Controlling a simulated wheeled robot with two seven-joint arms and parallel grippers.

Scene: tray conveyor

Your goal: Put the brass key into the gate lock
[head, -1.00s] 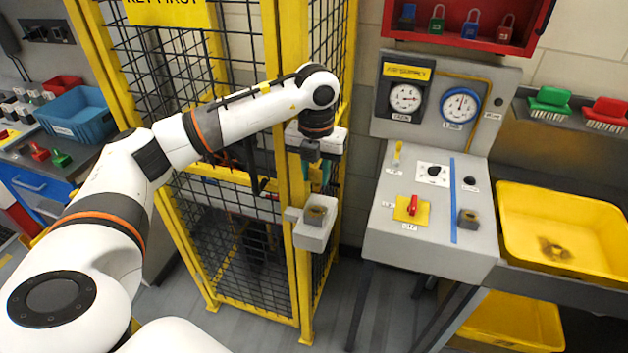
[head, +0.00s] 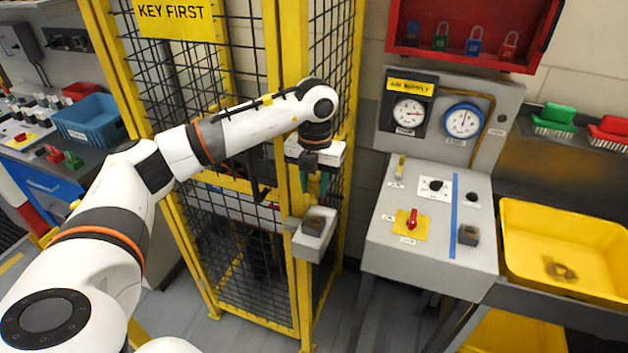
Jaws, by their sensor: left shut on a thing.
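My left gripper (head: 314,184) points down in front of the yellow gate post, with its teal fingers above the gate lock. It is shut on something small. The brass key cannot be made out; what is between the fingers is too small and dark to tell. The gate lock looks to be the light grey box (head: 310,247) on the post, with a dark brownish block (head: 314,224) on its top. A visible gap separates the fingers from this block. My right gripper is not in view.
The yellow-framed mesh gate (head: 235,190) stands close behind my left arm, with a "KEY FIRST" sign (head: 176,17). Right of it stands a grey air supply panel (head: 420,250) with gauges and a red switch. A yellow tray (head: 520,265) lies further right.

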